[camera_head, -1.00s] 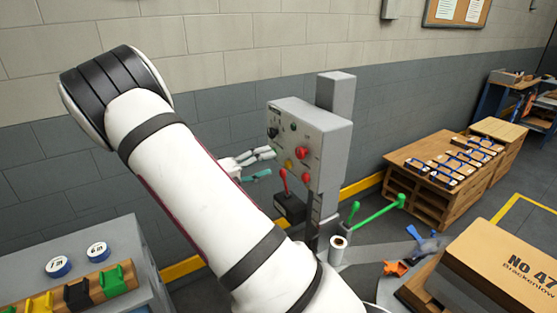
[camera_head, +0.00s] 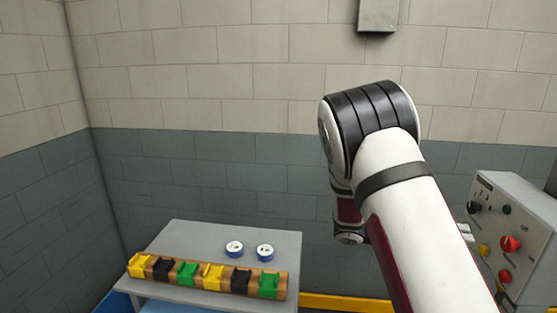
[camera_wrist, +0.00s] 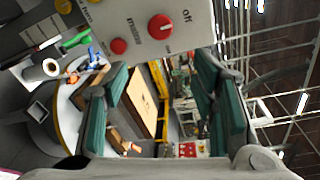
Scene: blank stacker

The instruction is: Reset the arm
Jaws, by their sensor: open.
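My arm (camera_head: 400,210) rises from the lower right of the head view and bends at a black-banded elbow. My gripper shows mostly in the wrist view (camera_wrist: 162,85), with its teal-padded fingers spread apart and nothing between them. In the head view only a small pale piece beside the control box shows past my arm. The grey control box (camera_head: 520,225), with red, yellow and black knobs, stands at the right edge of the head view. In the wrist view its face (camera_wrist: 180,50), with a red knob marked "off", lies just beyond the fingers.
A grey table (camera_head: 190,237) at lower left bears a wooden rack (camera_head: 197,283) of yellow, black and green pieces and two blue-white rolls (camera_head: 234,249). A grey wall box (camera_head: 378,15) hangs above. In the wrist view, a white roll (camera_wrist: 50,68) and green handle (camera_wrist: 75,40) show left.

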